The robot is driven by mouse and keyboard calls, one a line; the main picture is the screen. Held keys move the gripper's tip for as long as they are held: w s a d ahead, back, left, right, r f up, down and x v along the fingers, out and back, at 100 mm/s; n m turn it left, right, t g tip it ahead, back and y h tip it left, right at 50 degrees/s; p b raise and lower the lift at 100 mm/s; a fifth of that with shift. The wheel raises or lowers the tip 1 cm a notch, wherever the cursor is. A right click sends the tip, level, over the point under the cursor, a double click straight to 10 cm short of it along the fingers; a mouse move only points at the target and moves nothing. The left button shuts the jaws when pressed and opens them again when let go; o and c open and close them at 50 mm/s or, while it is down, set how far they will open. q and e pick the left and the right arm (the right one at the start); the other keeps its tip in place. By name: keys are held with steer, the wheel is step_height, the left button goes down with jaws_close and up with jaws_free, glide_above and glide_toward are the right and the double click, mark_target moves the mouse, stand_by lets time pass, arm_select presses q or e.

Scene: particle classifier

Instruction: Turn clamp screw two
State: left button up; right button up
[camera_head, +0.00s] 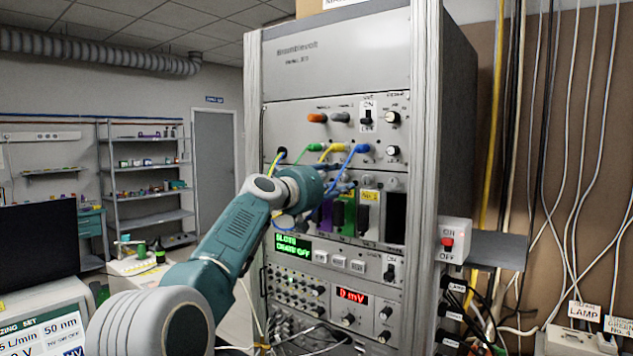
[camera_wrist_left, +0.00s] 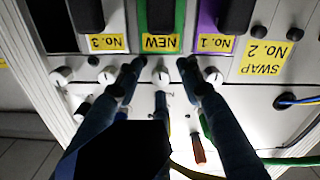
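In the left wrist view, which looks at the panel upside down, a small white clamp screw (camera_wrist_left: 160,77) sits at the slot labelled NEW (camera_wrist_left: 160,43), with the green-edged module. My left gripper (camera_wrist_left: 161,65) has its two dark fingers apart, one on each side of this screw. I see gaps between the fingers and the screw. Similar screws sit by the No. 1 slot (camera_wrist_left: 212,75) and the No. 3 slot (camera_wrist_left: 106,77). In the head view my left gripper (camera_head: 345,187) reaches the rack's module row and hides the screws there. My right gripper is not in view.
Green, yellow and blue cables (camera_head: 348,155) hang close above the gripper on the rack (camera_head: 425,90). Below the slots is a green display (camera_head: 292,247). A red ON/OFF switch (camera_head: 448,243) stands at the right. Loose cables hang on the right wall.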

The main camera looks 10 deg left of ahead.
mark_target(340, 178)
arm_select(q)
steer(key=n, duration=0.5)
steer(key=shift+d+n, duration=0.1)
steer(key=shift+n, duration=0.3)
steer(key=n, duration=0.5)
steer(key=shift+r+n, duration=0.15)
steer(key=shift+n, duration=0.15)
steer(key=n, duration=1.1)
steer(key=shift+r+y, duration=0.1)
steer(key=shift+y, duration=0.2)
steer(key=shift+s+a+r, duration=0.1)
steer(key=shift+s+a, duration=0.25)
steer(key=shift+a, duration=0.3)
steer(key=shift+v, duration=1)
steer(key=s+a+m+t+y, duration=0.3)
steer(key=s+a+m, duration=0.2)
steer(key=a+m, duration=0.1)
steer(key=shift+s+a+r+m+t, duration=0.3)
steer(key=shift+s+a+r+m, duration=0.1)
steer(key=shift+a, duration=0.4)
